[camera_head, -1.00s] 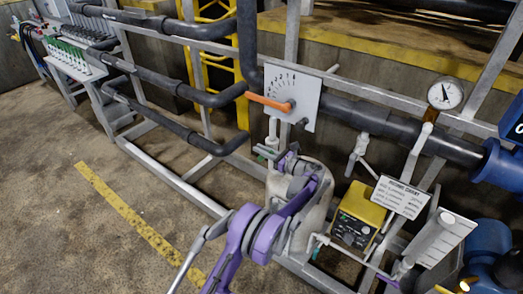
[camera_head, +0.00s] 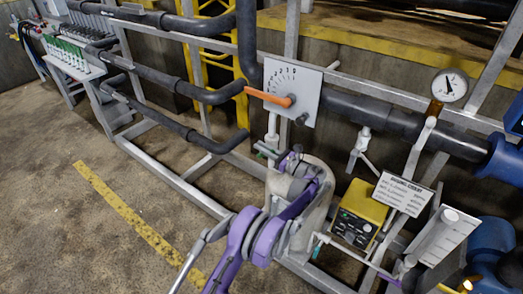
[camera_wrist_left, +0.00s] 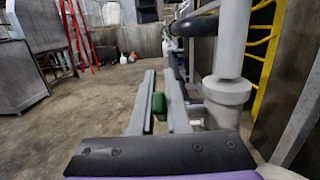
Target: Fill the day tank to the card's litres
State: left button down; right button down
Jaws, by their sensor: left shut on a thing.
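A pale rounded tank (camera_head: 318,212), which looks like the day tank, stands inside the metal frame, partly hidden by my arm. A white card headed like a dosing chart (camera_head: 403,194) hangs to its right; its small lines are not readable. A white numbered plate (camera_head: 309,104) carries an orange pointer (camera_head: 268,97) that points left. My left gripper (camera_head: 268,150) is in front of the pipe frame, above the tank. In the left wrist view its fingers (camera_wrist_left: 160,95) are closed on a small green handle (camera_wrist_left: 158,104).
A round gauge (camera_head: 450,85) stands at the upper right. A yellow box (camera_head: 358,213) sits right of the tank, near a white measuring board (camera_head: 446,237). Grey pipes and rails run behind. The floor at left is open, with a yellow stripe (camera_head: 125,212).

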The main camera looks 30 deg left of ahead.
pick_arm(q)
jog(key=d+y+b, duration=0.1)
jog(key=y+b, duration=0.1)
jog(key=b, duration=0.1)
jog(key=f+y+b, duration=0.1)
jog(key=y+b, duration=0.1)
jog(key=b, duration=0.1)
jog(key=d+f+t+y+b, duration=0.1)
jog(key=y+b, duration=0.1)
jog(key=b, duration=0.2)
jog(key=shift+s+d+y, duration=0.1)
jog(key=shift+d+y, duration=0.2)
jog(key=shift+y, duration=0.1)
jog(key=shift+d+f+y+b, duration=0.1)
jog(key=shift+d+y+b, duration=0.1)
jog(key=shift+y+b, duration=0.7)
jog(key=c, duration=0.9)
grip_release()
jog(key=v, duration=1)
jog(key=shift+d+f, duration=0.3)
jog(key=shift+d, duration=0.05)
